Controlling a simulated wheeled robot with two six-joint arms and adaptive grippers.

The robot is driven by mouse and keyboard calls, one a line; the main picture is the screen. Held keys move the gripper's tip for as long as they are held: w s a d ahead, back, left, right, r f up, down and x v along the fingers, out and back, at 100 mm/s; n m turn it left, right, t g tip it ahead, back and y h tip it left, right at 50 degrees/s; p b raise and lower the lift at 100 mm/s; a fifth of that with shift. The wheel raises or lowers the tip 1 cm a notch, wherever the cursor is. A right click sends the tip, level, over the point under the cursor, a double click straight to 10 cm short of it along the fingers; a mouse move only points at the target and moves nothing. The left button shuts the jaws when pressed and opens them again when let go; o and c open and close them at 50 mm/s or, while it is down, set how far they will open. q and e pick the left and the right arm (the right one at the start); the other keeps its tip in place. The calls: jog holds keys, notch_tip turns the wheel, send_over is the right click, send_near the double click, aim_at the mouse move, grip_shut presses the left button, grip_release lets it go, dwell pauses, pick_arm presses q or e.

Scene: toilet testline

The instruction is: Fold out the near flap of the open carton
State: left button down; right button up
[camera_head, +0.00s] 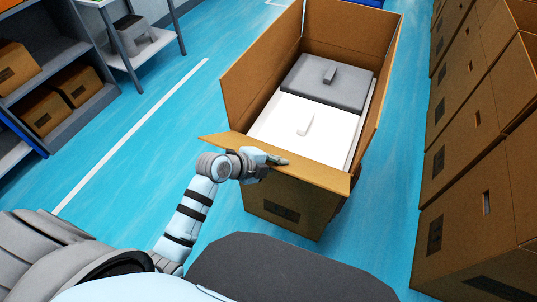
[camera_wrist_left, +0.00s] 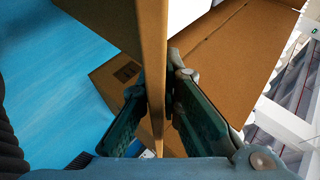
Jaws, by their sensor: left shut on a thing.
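The open brown carton (camera_head: 290,204) stands on the floor in front of me. Its near flap (camera_head: 318,176) leans outward over the front wall, towards me. My left gripper (camera_head: 268,160) is shut on the upper edge of this flap, left of its middle. In the left wrist view the flap (camera_wrist_left: 153,45) runs edge-on between the two fingers (camera_wrist_left: 158,95), one on each side. Inside the carton lie a white lidded item (camera_head: 290,126) and a grey one (camera_head: 318,84). The left flap (camera_head: 262,62) and right flap stand up. My right gripper is not in view.
Stacked brown cartons (camera_head: 462,160) line the right side, with a strip of blue floor between. A shelf with boxes (camera_head: 42,110) and a small white table (camera_head: 148,48) stand at the left. The blue floor (camera_head: 150,140) left of the carton is clear.

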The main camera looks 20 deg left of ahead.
pick_arm(q)
jog(key=shift+s+f+b, duration=0.45)
jog(key=shift+s+f, duration=0.35)
jog(key=shift+f, duration=0.2)
jog(key=c, duration=1.8)
grip_release()
jog(key=shift+w, duration=0.2)
jog(key=shift+r, duration=0.1)
jog(key=v, duration=1.2)
jog(key=shift+w+d, duration=0.1)
